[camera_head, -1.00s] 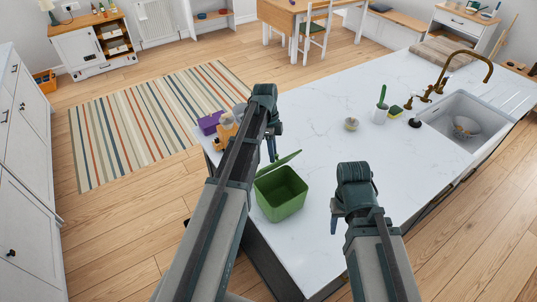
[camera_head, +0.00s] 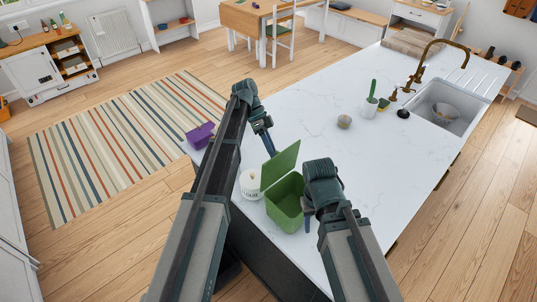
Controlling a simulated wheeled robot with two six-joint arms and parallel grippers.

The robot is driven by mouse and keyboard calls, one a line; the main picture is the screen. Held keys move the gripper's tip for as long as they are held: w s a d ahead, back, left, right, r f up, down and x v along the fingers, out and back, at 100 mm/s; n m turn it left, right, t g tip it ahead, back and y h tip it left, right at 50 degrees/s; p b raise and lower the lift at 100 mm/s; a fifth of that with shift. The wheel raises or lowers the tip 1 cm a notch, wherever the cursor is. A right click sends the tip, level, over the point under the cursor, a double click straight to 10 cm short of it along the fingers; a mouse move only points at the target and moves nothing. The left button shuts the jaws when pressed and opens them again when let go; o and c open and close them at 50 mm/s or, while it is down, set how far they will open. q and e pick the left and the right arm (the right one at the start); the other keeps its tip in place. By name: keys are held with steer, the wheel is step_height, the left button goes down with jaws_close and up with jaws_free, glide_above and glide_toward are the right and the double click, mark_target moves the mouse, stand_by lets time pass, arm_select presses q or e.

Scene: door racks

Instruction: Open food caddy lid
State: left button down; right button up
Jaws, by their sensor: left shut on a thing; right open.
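The green food caddy (camera_head: 289,215) stands on the white worktop near its front-left edge. Its open top shows a hollow inside. Its lid (camera_head: 281,165) stands steeply raised along the far-left side of the rim. My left gripper (camera_head: 269,149) is at the lid's upper edge and is shut on it; the exact contact is partly hidden behind the lid. My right gripper (camera_head: 307,217) is open at the caddy's right side, one finger pointing down close to the wall. I cannot tell whether it touches.
A white lettered canister (camera_head: 251,186) stands close left of the caddy. A purple box (camera_head: 201,135) is at the worktop's left edge. A small bowl (camera_head: 344,121), a pot with a green brush (camera_head: 370,105) and the sink (camera_head: 443,111) lie further back. The worktop's middle is clear.

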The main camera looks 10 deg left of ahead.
arm_select(q)
steer(key=shift+w+a+f+b, duration=0.3)
steer(key=shift+w+f, duration=0.1)
arm_select(e)
steer(key=shift+f, duration=0.6)
arm_select(q)
steer(key=c, duration=1)
jaws_free()
steer(key=o, duration=0.4)
steer(key=shift+w+d+f, duration=0.1)
steer(key=shift+w+d, duration=0.05)
steer(key=shift+w, duration=0.15)
steer(key=shift+s, duration=0.15)
arm_select(e)
steer(key=shift+w+d, duration=0.1)
steer(key=shift+w, duration=0.15)
arm_select(q)
steer(key=shift+h, duration=0.3)
steer(key=shift+r, duration=0.2)
